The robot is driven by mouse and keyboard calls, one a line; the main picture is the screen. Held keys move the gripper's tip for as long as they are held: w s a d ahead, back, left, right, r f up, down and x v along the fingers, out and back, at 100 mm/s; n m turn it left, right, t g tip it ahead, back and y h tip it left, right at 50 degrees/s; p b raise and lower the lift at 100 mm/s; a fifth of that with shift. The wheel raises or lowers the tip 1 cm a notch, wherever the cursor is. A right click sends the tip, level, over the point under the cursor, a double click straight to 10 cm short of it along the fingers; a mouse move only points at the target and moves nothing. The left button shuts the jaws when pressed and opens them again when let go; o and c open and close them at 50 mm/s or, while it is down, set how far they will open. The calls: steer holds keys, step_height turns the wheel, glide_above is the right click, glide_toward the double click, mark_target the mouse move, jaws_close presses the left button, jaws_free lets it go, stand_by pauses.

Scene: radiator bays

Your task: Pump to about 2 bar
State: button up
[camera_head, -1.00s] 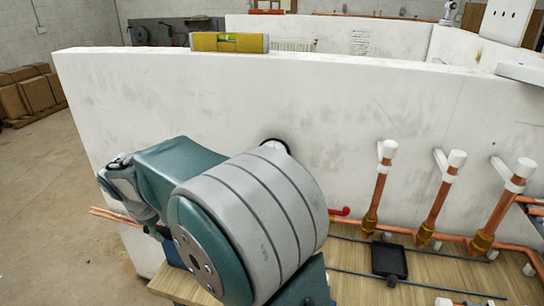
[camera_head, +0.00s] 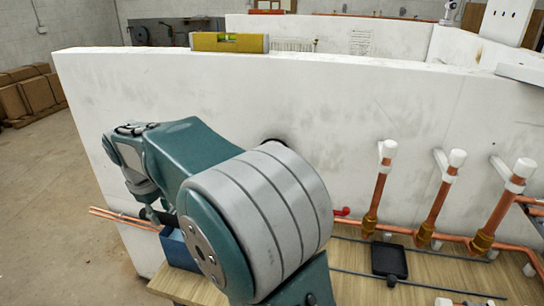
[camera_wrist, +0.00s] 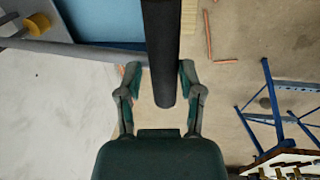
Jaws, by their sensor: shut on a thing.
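My gripper (camera_wrist: 160,84) has its two fingers on either side of a dark rod-like handle (camera_wrist: 162,45) in the wrist view. It is shut on this handle, whose rounded end sticks out past the fingertips. The blue pump body (camera_wrist: 105,18) shows at the top of the wrist view. In the head view the blue pump body (camera_head: 176,250) sits on the left end of the wooden board, partly behind my arm. My gripper is small there, at the dark handle (camera_head: 150,215) just left of and above the pump. I see no readable pressure gauge.
A white wall panel (camera_head: 330,110) stands behind, with a yellow level (camera_head: 229,42) on top. Copper pipes with white caps (camera_head: 430,200) stand at the right. A black tray (camera_head: 388,262) lies on the wooden board (camera_head: 350,285). Copper pipe ends (camera_head: 120,217) stick out left.

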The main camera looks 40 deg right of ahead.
steer(key=shift+w+d, duration=0.1)
steer(key=shift+d, duration=0.15)
steer(key=shift+g+y, duration=0.4)
steer(key=shift+y, duration=0.2)
steer(key=r, duration=0.1)
steer(key=d+r, duration=0.1)
steer(key=r, duration=0.2)
steer(key=shift+w+d+r, duration=0.15)
steer(key=shift+w+r, duration=0.25)
steer(key=shift+c, duration=0.4)
steer(key=shift+o, duration=0.3)
steer(key=shift+s+a+f+h, duration=0.15)
steer(key=shift+a+f, duration=0.05)
steer(key=shift+f, duration=0.45)
steer(key=shift+s+a+f+h, duration=0.15)
steer(key=shift+a+f, duration=0.05)
steer(key=shift+f, duration=0.4)
steer(key=shift+o, duration=0.2)
steer(key=shift+w+d+r, duration=0.15)
steer(key=shift+d+r, duration=0.05)
steer(key=shift+r, duration=0.45)
steer(key=shift+w+d+r, duration=0.15)
steer(key=shift+d+r, duration=0.05)
steer(key=shift+r, duration=0.4)
steer(key=shift+y, duration=0.4)
steer(key=shift+a, duration=0.1)
steer(key=shift+c, duration=0.5)
